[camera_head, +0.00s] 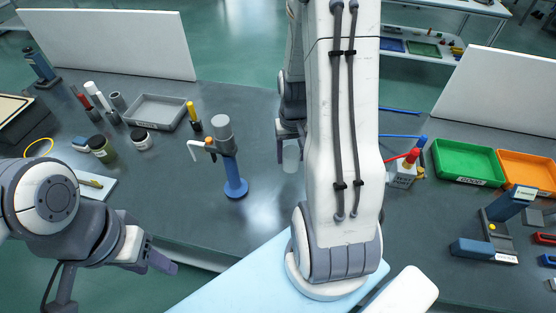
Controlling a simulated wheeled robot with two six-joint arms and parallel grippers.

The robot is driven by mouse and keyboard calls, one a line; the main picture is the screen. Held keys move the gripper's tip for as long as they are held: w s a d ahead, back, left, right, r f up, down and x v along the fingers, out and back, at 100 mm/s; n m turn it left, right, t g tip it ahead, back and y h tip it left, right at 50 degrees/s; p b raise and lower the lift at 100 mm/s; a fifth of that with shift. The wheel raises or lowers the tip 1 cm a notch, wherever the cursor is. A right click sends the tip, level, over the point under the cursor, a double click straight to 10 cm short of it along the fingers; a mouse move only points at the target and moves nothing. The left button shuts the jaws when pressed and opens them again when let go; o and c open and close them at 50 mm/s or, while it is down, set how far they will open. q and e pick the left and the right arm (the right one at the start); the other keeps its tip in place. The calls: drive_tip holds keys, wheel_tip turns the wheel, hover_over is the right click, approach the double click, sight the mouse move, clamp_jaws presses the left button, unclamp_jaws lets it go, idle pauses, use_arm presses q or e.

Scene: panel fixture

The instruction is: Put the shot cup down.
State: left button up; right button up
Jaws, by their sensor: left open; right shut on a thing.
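The shot cup (291,160) is a small, pale, see-through cup. My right gripper (291,146) is shut on it, with the cup hanging below the fingers near the middle of the grey bench (255,215). My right arm hides part of this gripper. I cannot tell whether the cup's bottom touches the bench. My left gripper (114,282) is open and empty at the lower left, in front of the bench edge.
A blue stand with a grey top (235,182) stands left of the cup. A grey tray (157,112), jars (141,138) and tools lie further left. Green (468,181) and orange (528,190) bins are at the right. The bench between stand and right arm looks clear.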

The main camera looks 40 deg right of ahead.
drive_tip(key=shift+w+a+f+p, duration=0.15)
drive_tip(key=shift+w+a+f, duration=0.15)
drive_tip(key=shift+w+f, duration=0.55)
drive_tip(key=shift+w+a+f+p, duration=0.1)
drive_tip(key=shift+w+a+f, duration=0.2)
drive_tip(key=shift+f, duration=1)
drive_tip(key=shift+w+a+f+p, duration=0.2)
drive_tip(key=shift+w+f, duration=0.45)
drive_tip(key=shift+f, duration=0.45)
drive_tip(key=shift+f, duration=0.15)
drive_tip(key=o, duration=1.3)
